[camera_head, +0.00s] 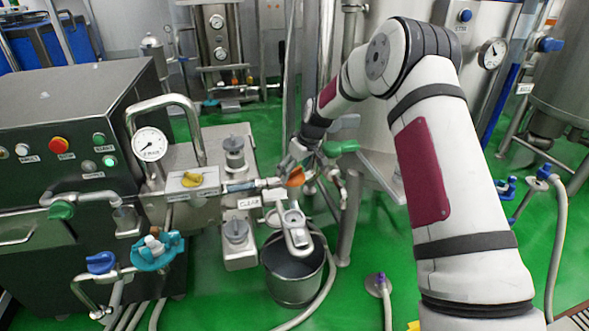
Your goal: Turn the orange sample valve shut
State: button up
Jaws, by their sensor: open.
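The orange sample valve handle (295,177) shows in the head view, on a small metal pipe fitting right of the steel block. My arm reaches over from the right, and my gripper (291,161) is just above the orange handle. The gripper is small in the picture and its jaws are open. I cannot tell whether a finger touches the handle. The wrist and fingers partly hide the fitting behind them.
A steel bucket (292,284) stands below the valve, with a grey spout-like part (294,232) above it. A gauge (150,145) and hoses crowd the left.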

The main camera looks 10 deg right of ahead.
jog(key=c, duration=1.1)
jog(key=shift+c, duration=0.2)
jog(key=shift+a, duration=0.1)
jog(key=m+h, duration=0.1)
jog(key=m, duration=0.1)
jog(key=shift+a+m+b, duration=0.1)
jog(key=shift+m+b, duration=0.3)
jog(key=shift+s+m+t+h+b, duration=0.1)
jog(key=shift+m+t+h+b, duration=0.35)
jog(key=shift+m, duration=1.05)
jog(key=o, duration=1.1)
jog(key=shift+o, duration=0.2)
